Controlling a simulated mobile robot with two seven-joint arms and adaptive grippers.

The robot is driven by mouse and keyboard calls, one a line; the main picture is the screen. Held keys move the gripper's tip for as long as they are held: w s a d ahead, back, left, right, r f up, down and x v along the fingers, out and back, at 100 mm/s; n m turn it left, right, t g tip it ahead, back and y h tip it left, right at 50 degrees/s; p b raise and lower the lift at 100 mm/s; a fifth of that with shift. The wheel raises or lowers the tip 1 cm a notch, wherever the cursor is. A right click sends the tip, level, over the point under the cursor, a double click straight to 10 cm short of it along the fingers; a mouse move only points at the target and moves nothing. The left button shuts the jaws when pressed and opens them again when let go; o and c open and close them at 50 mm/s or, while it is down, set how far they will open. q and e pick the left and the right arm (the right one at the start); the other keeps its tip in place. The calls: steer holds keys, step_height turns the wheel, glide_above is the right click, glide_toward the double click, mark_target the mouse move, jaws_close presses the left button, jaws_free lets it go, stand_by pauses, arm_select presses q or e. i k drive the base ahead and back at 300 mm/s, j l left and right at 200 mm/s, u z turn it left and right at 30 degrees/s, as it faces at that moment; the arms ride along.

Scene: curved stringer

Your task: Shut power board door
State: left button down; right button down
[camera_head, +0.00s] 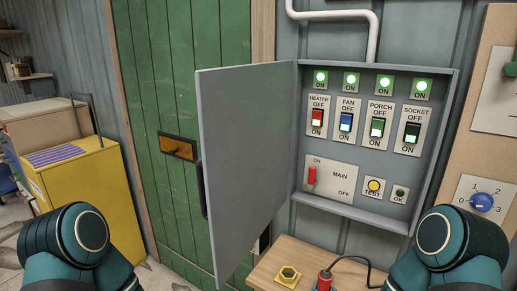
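The power board (445,130) is a grey box on the wall, with lit green lamps, several breaker switches, a red main switch and a test button. Its grey door (245,150) is hinged on the box's left side and stands wide open, swung out toward me. A dark handle (204,190) shows on the door's left edge. Parts of my two teal arms show at the lower left and lower right corners, apart from the door. Neither gripper is in view.
A wooden table (300,256) below the board bears a yellow hex part (288,277) and a red plug (325,277) with a black cable. A green wooden door (180,90) stands behind. A yellow cabinet (85,190) is at left. A panel with a blue knob (481,202) is at right.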

mark_target(244, 111)
steer(key=i+j+z, duration=0.4)
steer(key=j+z, duration=0.2)
steer(key=i+j+z, duration=0.1)
steer(key=j+z, duration=0.25)
steer(key=j, duration=0.2)
steer(key=i+j+z, duration=0.1)
steer(key=j+z, duration=0.2)
steer(key=j, duration=0.15)
steer(key=j+z, duration=0.3)
steer(key=j, duration=0.15)
steer(key=k+j, duration=0.75)
steer(key=j, duration=0.25)
